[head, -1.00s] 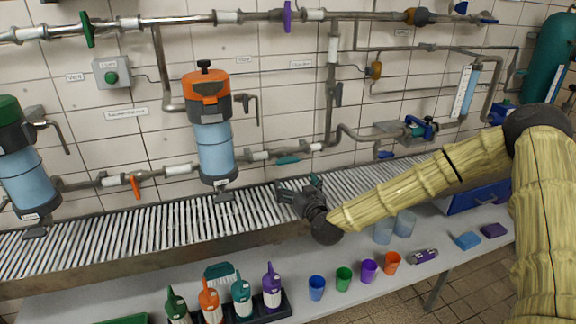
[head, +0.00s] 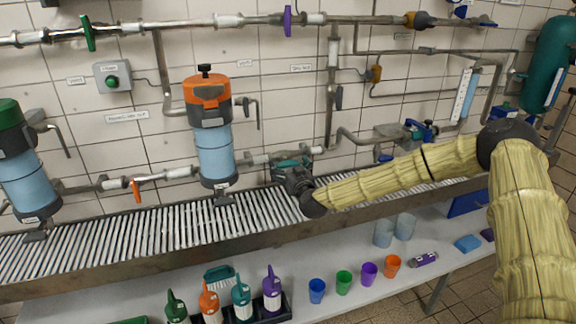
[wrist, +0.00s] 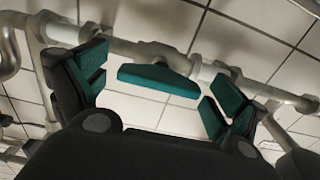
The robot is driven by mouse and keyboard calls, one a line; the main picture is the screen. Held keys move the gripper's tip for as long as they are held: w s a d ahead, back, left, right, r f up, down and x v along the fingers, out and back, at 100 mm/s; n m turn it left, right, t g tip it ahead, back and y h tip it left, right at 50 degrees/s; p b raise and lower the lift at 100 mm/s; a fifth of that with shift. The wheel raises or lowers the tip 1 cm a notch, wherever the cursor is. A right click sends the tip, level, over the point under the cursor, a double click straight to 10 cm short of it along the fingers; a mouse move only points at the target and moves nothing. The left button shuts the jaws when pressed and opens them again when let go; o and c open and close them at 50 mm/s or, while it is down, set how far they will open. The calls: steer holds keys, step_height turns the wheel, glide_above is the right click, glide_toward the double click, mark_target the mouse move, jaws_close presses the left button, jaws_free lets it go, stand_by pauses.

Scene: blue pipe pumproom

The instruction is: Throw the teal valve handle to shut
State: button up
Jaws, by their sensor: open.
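The teal valve handle (wrist: 158,80) is a flat bar on the pipe in the wrist view. It lies roughly in line with the pipe. My gripper (wrist: 157,90) is open, with a teal-padded finger beyond each end of the handle. Gaps show between the handle and both fingers, so neither visibly touches it. In the head view my gripper (head: 288,174) is at the lower wall pipe, just right of the orange-topped filter, and largely hides the handle there.
The orange-topped filter (head: 214,150) hangs left of my gripper. A pipe (head: 345,135) rises to the right. The ribbed drain shelf (head: 150,235) runs below, above a table with bottles and cups (head: 317,290). An orange valve handle (head: 136,190) sits further left on the pipe.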

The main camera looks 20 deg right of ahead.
steer(key=shift+w, duration=0.3)
steer(key=c, duration=1)
steer(key=shift+c, duration=0.2)
